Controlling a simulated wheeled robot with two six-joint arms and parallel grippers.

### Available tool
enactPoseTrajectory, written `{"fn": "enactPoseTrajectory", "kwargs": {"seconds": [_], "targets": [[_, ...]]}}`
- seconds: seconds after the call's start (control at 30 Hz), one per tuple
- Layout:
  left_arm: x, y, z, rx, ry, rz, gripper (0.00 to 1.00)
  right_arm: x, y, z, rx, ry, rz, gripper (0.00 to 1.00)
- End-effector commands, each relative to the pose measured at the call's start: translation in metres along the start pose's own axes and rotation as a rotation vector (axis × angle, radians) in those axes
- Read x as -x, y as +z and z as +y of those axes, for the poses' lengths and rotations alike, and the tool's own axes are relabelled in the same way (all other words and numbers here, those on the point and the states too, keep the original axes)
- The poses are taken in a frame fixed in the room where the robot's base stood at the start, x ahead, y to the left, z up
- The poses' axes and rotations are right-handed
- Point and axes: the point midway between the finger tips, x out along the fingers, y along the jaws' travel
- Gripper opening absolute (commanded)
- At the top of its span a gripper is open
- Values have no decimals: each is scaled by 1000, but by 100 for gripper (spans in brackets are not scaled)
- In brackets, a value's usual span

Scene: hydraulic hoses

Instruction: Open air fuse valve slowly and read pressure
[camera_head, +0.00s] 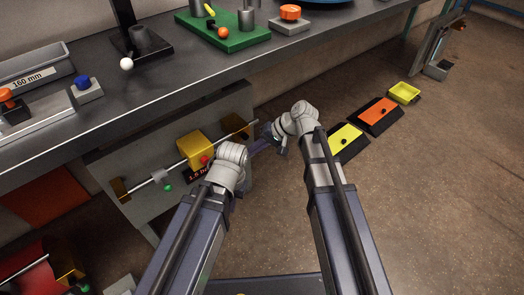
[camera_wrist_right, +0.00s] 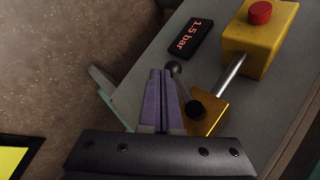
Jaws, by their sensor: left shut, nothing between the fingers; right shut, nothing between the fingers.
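The valve panel (camera_head: 225,107) hangs under the bench, with a yellow box (camera_head: 196,147), a red button (camera_head: 205,160) and a rod running between brass blocks. A dark pressure display (camera_wrist_right: 188,43) reads 1.5 bar in the right wrist view. A dark lever with a ball end (camera_wrist_right: 173,69) stands on the near brass block (camera_wrist_right: 212,112). My right gripper (camera_wrist_right: 160,72) is shut and empty close beside this lever; I cannot tell whether they touch.
The dark bench (camera_head: 190,75) above carries a green tray (camera_head: 228,38), a blue knob (camera_head: 82,82) and orange-capped parts. Yellow (camera_head: 346,138), orange (camera_head: 377,112) and small yellow (camera_head: 404,92) floor pieces lie to the right. The floor at lower right is clear.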

Motion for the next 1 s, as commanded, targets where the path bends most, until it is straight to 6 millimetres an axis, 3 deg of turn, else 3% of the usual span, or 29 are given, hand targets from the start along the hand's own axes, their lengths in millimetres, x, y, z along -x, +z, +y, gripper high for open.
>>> {"fn": "enactPoseTrajectory", "kwargs": {"seconds": [0.47, 0.73, 1.0], "targets": [[-1, 0, 0, 0, 0, 0, 0, -5, 0, -4, 0, 0, 0, 0], [-18, -1, 2, 4, 0, 0, 0, -9, 3, -6, -59, -89, -65, 0], [-13, -1, 1, 3, 0, 0, 0, -8, 7, -11, -58, -89, -65, 0]]}}
